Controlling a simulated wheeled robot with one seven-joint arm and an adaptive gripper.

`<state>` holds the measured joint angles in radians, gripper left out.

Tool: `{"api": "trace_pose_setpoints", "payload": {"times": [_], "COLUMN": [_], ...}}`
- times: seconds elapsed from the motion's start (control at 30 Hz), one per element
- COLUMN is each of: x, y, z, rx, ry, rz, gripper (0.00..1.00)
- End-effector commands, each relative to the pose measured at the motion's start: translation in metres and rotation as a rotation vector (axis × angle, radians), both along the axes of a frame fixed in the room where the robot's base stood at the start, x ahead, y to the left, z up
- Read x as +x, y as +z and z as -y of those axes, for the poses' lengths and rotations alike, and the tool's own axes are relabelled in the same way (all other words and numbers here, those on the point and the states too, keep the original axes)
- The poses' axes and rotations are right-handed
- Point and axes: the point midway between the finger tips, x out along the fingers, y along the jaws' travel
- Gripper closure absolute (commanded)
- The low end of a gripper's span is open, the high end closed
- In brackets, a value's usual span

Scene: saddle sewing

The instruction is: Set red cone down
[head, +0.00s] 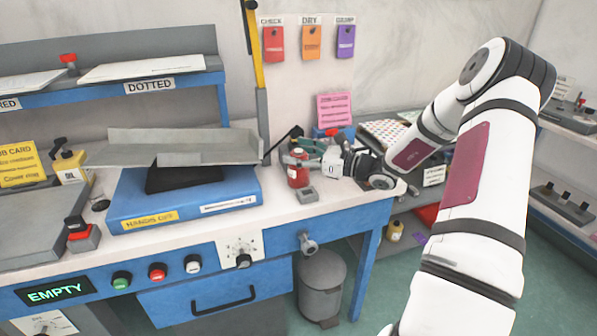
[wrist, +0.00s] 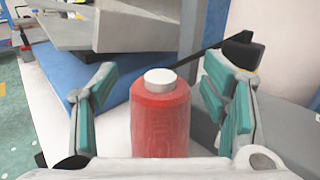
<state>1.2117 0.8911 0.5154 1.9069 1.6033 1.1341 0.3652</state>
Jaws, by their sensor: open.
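The red cone (wrist: 160,122) is a red thread cone with a white top. It stands upright on the white bench top, between the two green-padded fingers of my gripper (wrist: 168,108) in the wrist view. The fingers are open, with a gap on each side of the cone. The head view shows the cone (head: 298,170) near the right end of the bench, with my gripper (head: 304,150) reaching to it from the right. The cone's base is hidden in the wrist view.
A small grey block (head: 307,195) sits just in front of the cone. A pink card (head: 334,109) stands behind. Bare bench top (head: 345,192) lies to the front right.

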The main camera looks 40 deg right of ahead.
Motion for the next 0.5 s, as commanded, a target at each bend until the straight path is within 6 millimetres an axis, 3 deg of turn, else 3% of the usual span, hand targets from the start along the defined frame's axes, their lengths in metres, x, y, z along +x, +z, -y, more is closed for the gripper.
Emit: {"api": "trace_pose_setpoints", "payload": {"times": [0.17, 0.47, 0.5], "x": [0.0002, 0.0000, 0.0000], "y": [0.0001, 0.0001, 0.0001], "z": [0.0004, 0.0004, 0.0004], "rx": [0.000, 0.000, 0.000], "ry": [-0.001, -0.001, -0.001], "rz": [0.000, 0.000, 0.000], "gripper": [0.32, 0.98, 1.00]}}
